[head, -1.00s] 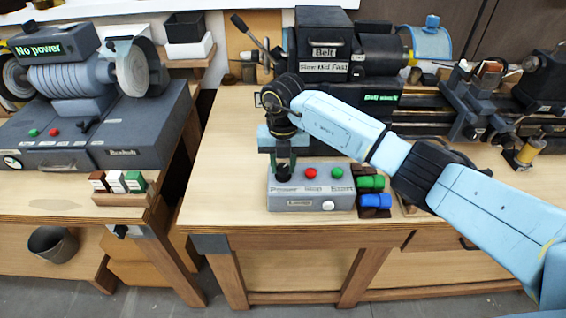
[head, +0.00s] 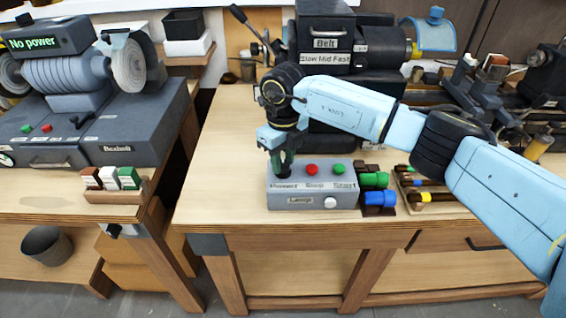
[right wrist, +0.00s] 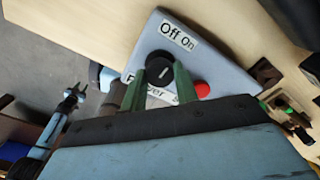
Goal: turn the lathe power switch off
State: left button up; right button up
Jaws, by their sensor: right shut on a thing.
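The lathe's grey control box (head: 268,200) stands near the front edge of the right bench. Its round black power knob (right wrist: 159,66) is at the box's left end, beside the "Off On" label (right wrist: 178,36). A short white mark shows on the knob, but I cannot tell which word it points to. My right gripper (head: 281,172) reaches down from above, its green fingers (right wrist: 158,80) shut on the knob from both sides. The fingers partly hide the knob. My left gripper (right wrist: 77,94) hangs away from the box, at the left of the right wrist view, with its fingertips apart.
A red button (head: 312,169) and a green button (head: 339,168) sit beside the knob, with a white knob (head: 330,202) on the box's front. The lathe (head: 325,45) is behind. Bare bench top lies left of the box.

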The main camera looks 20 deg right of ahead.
aim_at(283, 163)
jog(key=n+b, duration=0.1)
jog(key=n, duration=0.2)
jog(key=shift+n+b, duration=0.4)
jog(key=n+b, duration=0.1)
jog(key=n, duration=0.2)
jog(key=shift+n+b, duration=0.35)
jog(key=shift+n, duration=0.05)
pick_arm(q)
jog(key=shift+s+a+f, duration=0.1)
jog(key=shift+a+f, duration=0.3)
jog(key=shift+f, duration=0.35)
jog(key=shift+w+a+f, duration=0.1)
jog(key=shift+a+f, duration=0.3)
jog(key=shift+f, duration=0.3)
jog(key=shift+s+a+f, duration=0.1)
jog(key=shift+a+f, duration=0.3)
jog(key=shift+f, duration=0.35)
pick_arm(e)
jog(key=shift+r+n, duration=0.1)
jog(key=shift+n, duration=0.7)
pick_arm(q)
jog(key=shift+d+b, duration=0.2)
jog(key=shift+b, duration=0.1)
jog(key=shift+w, duration=0.25)
pick_arm(e)
jog(key=o, duration=1)
